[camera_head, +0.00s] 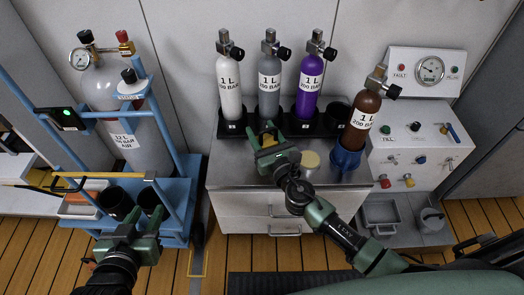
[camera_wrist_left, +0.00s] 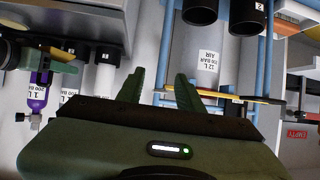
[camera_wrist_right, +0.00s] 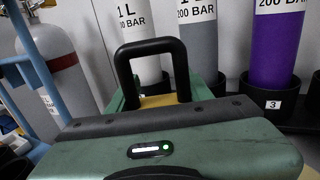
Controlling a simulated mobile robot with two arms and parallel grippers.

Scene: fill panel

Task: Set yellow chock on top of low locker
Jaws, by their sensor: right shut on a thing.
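The yellow chock (camera_wrist_right: 158,100) shows in the right wrist view between my right gripper's fingers, with a black loop handle (camera_wrist_right: 150,46) standing up from it. My right gripper (camera_head: 268,138) is shut on it, above the top of the low locker (camera_head: 232,172), a grey drawer unit with a metal top. The gripper hides most of the chock in the head view, and I cannot tell whether the chock touches the locker top. My left gripper (camera_head: 138,218) is open and empty in front of the blue trolley; its spread fingers show in the left wrist view (camera_wrist_left: 160,88).
White, grey (camera_head: 269,78) and purple (camera_head: 308,78) bottles stand in a black rack along the locker's back. A brown bottle (camera_head: 362,118) stands in a blue holder at its right. The blue trolley (camera_head: 178,192) is left.

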